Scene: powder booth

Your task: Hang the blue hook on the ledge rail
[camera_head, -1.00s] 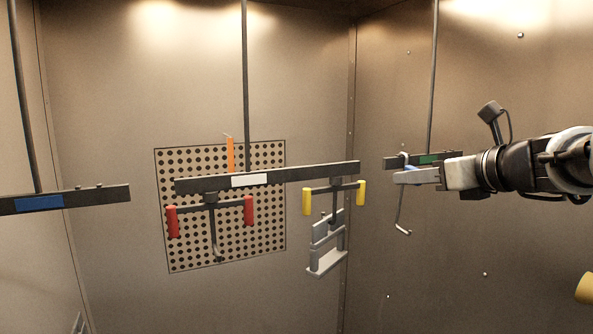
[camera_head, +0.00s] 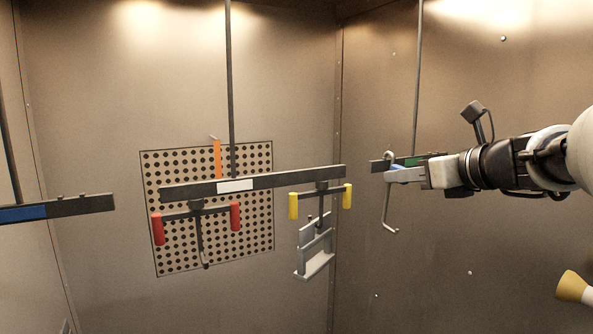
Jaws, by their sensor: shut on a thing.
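My gripper (camera_head: 402,174) is at the right of the head view, shut on the blue hook. The hook's blue grip (camera_head: 402,176) shows between the fingers. Its grey wire (camera_head: 386,205) has a curled top and hangs down to a small bent foot. The hook is in front of the left end of a dark rail with a green label (camera_head: 413,162); I cannot tell whether it touches the rail. Two other dark rails show: one with a white label (camera_head: 274,182) in the middle and one with a blue label (camera_head: 82,204) at the left. No visible mark says which is the ledge rail.
A red-handled hanger (camera_head: 158,229) and a yellow-handled hanger (camera_head: 293,206) carrying a grey bracket (camera_head: 315,262) hang from the middle rail. A perforated panel (camera_head: 175,250) and an orange strip (camera_head: 217,158) are behind. A yellow-tipped nozzle (camera_head: 572,286) is at lower right.

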